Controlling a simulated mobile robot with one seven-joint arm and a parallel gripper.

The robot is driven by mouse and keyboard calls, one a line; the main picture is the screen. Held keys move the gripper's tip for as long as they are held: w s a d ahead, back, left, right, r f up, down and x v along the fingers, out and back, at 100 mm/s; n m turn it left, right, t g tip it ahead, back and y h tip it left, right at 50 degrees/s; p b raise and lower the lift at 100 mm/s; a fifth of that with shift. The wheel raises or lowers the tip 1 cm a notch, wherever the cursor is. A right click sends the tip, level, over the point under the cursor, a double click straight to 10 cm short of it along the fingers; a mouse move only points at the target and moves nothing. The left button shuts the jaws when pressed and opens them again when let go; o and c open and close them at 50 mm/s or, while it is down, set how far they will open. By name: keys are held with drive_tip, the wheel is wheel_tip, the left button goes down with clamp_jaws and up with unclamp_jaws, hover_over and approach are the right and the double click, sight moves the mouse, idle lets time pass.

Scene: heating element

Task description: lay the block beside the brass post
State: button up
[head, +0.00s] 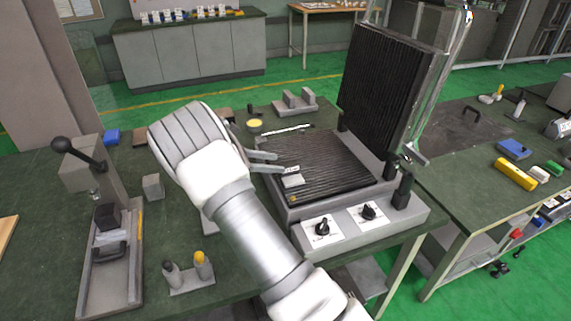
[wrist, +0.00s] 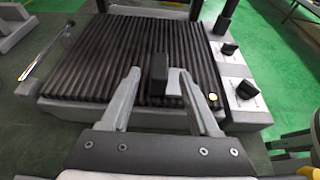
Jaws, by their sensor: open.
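A small grey block (head: 292,181) sits on the black ribbed plate (head: 335,165) of the heating element. In the wrist view the block (wrist: 158,70) shows a dark face and a paler one. A small brass post (head: 294,198) shows near the plate's front edge; in the wrist view it is a yellow dot (wrist: 212,97) right of the block. My gripper (head: 288,162) is open over the plate. In the wrist view the block appears between the fingertips of my gripper (wrist: 159,72), nearer the right finger; I cannot tell whether they touch.
The ribbed lid (head: 385,85) stands raised at the plate's back right. Two knobs (head: 322,228) are on the front panel. A lever press (head: 108,235) and a small stand with two pegs (head: 188,272) are to the left. Bare bench top lies between them.

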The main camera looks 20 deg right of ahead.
drive_tip(key=v, duration=0.6)
drive_tip(key=s+d+r+m+y, duration=0.3)
drive_tip(key=s+r+m+y, duration=0.6)
drive_tip(key=s+r, duration=0.55)
drive_tip(key=s+a+m+t+y, duration=0.2)
drive_tip(key=s+m, duration=0.2)
drive_tip(key=s, duration=0.6)
drive_tip(key=s+a+r+m+t+y, duration=0.1)
drive_tip(key=s+a+m+t+y, duration=0.1)
drive_tip(key=s+m, duration=0.3)
drive_tip(key=shift+s+t, duration=0.8)
drive_tip(key=shift+s, duration=1.55)
drive_tip(key=shift+a+r, duration=0.1)
drive_tip(key=shift+r, duration=0.05)
